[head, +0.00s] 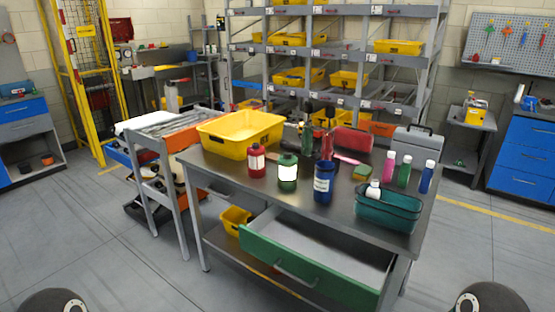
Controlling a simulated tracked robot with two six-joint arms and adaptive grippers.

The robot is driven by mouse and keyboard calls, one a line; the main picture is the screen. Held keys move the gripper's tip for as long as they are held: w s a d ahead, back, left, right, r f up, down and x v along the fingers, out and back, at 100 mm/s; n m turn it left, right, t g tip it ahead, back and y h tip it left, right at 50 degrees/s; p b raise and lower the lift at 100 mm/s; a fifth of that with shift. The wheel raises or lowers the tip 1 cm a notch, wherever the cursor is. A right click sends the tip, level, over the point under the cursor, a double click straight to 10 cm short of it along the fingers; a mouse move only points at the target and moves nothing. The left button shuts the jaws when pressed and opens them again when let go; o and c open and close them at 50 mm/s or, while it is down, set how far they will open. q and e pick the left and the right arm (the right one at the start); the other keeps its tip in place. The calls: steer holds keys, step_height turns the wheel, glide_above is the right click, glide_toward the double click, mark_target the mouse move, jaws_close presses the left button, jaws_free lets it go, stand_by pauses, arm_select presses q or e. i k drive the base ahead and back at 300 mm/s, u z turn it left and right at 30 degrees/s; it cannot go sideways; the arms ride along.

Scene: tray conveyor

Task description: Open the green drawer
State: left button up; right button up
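The green drawer (310,272) is in the steel workbench (215,170), below its top at the front right. It is pulled well out towards me, and its grey inside shows and looks empty. A grey bar handle sits on its green front. Neither of my grippers is in view. Only dark rounded parts of my arms show at the bottom left and bottom right corners, apart from the drawer.
On the bench stand a yellow bin (240,133), a red bottle (256,161), a green bottle (287,173), a blue bottle (323,182) and a teal basket (387,213). A yellow box (236,220) sits on the lower shelf. The floor in front is clear.

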mark_target(353, 272)
steer(key=u, duration=0.05)
steer(key=k, duration=1.15)
steer(key=u, duration=0.7)
steer(key=i, duration=1.45)
steer(key=z, duration=0.3)
